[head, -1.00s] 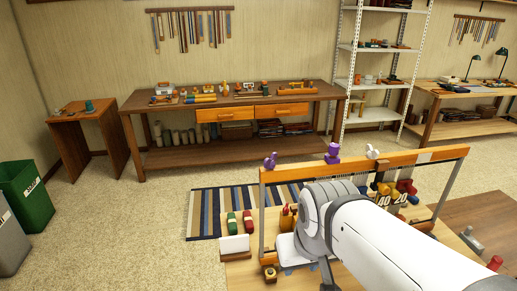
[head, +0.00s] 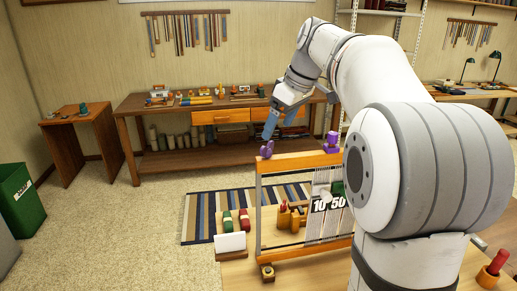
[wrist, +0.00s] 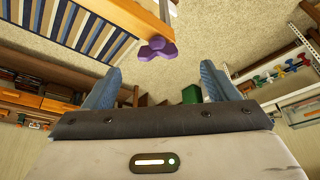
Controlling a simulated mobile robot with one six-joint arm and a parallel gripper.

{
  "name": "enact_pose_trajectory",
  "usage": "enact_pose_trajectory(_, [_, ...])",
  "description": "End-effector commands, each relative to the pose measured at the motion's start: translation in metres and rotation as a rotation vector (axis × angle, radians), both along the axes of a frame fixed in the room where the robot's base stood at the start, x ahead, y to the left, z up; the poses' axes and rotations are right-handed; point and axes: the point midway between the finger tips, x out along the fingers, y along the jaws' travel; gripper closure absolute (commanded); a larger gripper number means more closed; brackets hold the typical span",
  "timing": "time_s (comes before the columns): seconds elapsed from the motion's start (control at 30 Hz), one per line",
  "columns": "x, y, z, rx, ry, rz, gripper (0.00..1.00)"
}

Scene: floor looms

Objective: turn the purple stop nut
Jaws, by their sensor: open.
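A purple lobed nut (head: 266,149) sits on top of the left end of the loom's wooden top bar (head: 300,161). In the wrist view the purple nut (wrist: 157,48) shows three rounded lobes and lies beyond my fingertips, between their lines. My gripper (head: 271,124) is just above this nut in the head view, fingers pointing down. In the wrist view my gripper (wrist: 158,80) is open and empty, one blue finger on each side. A second purple piece (head: 332,141), taller, stands farther right on the bar.
Hanging number tags (head: 329,203) and threads are inside the loom frame. Red and green pieces (head: 235,221) and a white card (head: 230,242) are at its left. A workbench (head: 170,107) stands behind.

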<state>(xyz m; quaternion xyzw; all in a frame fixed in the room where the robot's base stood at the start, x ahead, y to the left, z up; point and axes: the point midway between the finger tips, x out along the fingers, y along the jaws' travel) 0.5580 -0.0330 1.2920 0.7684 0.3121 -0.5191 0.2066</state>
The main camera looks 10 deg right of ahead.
Motion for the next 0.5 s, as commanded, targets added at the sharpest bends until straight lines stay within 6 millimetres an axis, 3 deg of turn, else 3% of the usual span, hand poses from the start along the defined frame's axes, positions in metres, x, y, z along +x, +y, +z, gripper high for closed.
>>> enact_pose_trajectory(0.17, [0.009, 0.002, -0.008, 0.002, -0.006, 0.025, 0.2])
enact_pose_trajectory(0.5, [0.022, 0.016, -0.056, 0.001, -0.007, 0.023, 0.2])
